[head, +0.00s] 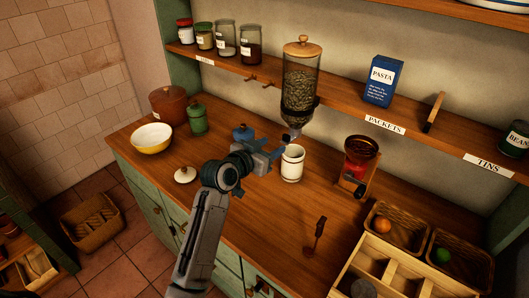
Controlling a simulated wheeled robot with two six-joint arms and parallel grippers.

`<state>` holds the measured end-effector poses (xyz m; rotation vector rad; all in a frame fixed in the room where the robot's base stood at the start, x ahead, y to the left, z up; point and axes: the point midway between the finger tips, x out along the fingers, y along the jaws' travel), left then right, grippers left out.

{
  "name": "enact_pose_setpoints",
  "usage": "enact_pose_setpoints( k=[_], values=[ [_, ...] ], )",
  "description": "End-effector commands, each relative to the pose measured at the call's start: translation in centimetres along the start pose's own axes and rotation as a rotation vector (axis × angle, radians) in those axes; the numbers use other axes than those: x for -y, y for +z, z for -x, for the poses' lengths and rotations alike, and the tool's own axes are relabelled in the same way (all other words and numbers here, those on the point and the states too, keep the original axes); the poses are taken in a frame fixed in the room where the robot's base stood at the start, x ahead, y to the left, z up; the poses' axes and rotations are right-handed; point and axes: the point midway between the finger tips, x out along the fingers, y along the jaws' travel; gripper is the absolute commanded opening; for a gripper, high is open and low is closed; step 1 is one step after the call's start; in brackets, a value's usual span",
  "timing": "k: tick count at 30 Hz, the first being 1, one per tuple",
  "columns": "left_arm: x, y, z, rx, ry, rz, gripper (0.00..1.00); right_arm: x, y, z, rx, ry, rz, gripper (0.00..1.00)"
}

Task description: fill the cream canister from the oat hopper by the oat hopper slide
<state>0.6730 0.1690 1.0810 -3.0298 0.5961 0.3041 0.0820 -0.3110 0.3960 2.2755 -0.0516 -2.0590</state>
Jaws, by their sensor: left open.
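The oat hopper (299,85) is a clear cylinder with a wooden lid, mounted at the shelf and holding brownish grain. Its dark spout narrows down above the counter; the slide at its foot is small and partly hidden by my gripper. The cream canister (292,166), white with a thin dark band, stands upright and lidless on the counter just below the spout. How full it is cannot be told. My left gripper (279,145) is open, close to the spout's foot and beside the canister's rim at its upper left. My right gripper is not in view.
A cream lid (186,174) lies on the counter at left. A blue lidded pot (241,132) stands just behind my gripper. A wooden divided tray (390,275) and baskets fill the front right. Counter in front is mostly clear.

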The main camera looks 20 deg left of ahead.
Motion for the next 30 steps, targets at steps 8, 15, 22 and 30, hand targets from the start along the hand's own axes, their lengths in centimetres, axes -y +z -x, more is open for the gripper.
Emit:
enact_pose_setpoints(
  k=[8, 15, 22, 30],
  values=[
    [0.0, 0.1, -2.4, -0.001, 0.001, 0.001, 0.47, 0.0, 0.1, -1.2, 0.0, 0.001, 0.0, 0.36],
    [0.0, 0.1, -4.3, -0.001, 0.001, 0.0, 0.47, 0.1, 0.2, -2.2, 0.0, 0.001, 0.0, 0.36],
    [0.0, 0.0, -5.8, -0.001, 0.0, 0.0, 0.47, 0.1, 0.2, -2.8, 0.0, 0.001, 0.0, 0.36],
    [-0.1, -0.1, -6.2, -0.001, 0.001, 0.0, 0.47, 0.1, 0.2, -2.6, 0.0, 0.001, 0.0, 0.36]
  ],
)
